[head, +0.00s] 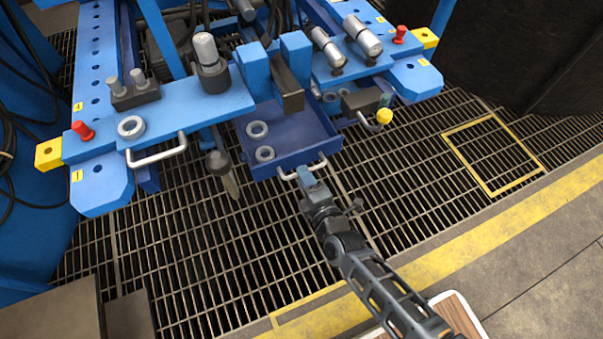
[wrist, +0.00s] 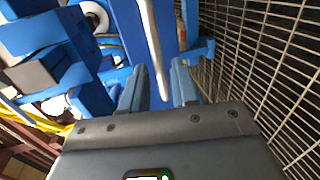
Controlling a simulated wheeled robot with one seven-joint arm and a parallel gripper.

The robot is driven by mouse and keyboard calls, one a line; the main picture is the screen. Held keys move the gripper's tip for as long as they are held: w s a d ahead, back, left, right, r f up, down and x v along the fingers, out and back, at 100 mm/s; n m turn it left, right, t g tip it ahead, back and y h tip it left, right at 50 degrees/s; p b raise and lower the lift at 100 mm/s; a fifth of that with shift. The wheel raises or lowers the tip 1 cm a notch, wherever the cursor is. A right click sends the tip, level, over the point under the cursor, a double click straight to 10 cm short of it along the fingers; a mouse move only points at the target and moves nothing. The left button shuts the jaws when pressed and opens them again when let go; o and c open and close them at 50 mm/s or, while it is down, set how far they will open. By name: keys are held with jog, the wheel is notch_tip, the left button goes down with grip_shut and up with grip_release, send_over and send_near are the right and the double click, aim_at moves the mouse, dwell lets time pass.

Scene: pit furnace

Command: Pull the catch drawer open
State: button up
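The catch drawer (head: 290,137) is a dark blue open tray low in the middle of the blue machine. Two metal rings (head: 257,130) lie in it. Its bent metal handle (head: 288,177) is on the front edge. My gripper (head: 305,174) is at the handle in the head view. In the wrist view my gripper (wrist: 158,88) has its two blue fingers apart, with the handle bar (wrist: 153,45) between them. Gaps seem to show beside the bar, so the fingers do not look closed on it.
A second handle (head: 157,151) is on the blue plate to the left. A dark tapered tool (head: 222,172) hangs left of the drawer. A yellow knob (head: 384,116) is to the right. The grating floor (head: 250,240) in front of the drawer is clear.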

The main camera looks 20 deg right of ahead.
jog(key=shift+b+x, duration=0.3)
jog(key=shift+x, duration=1)
jog(key=shift+c, duration=0.3)
grip_shut()
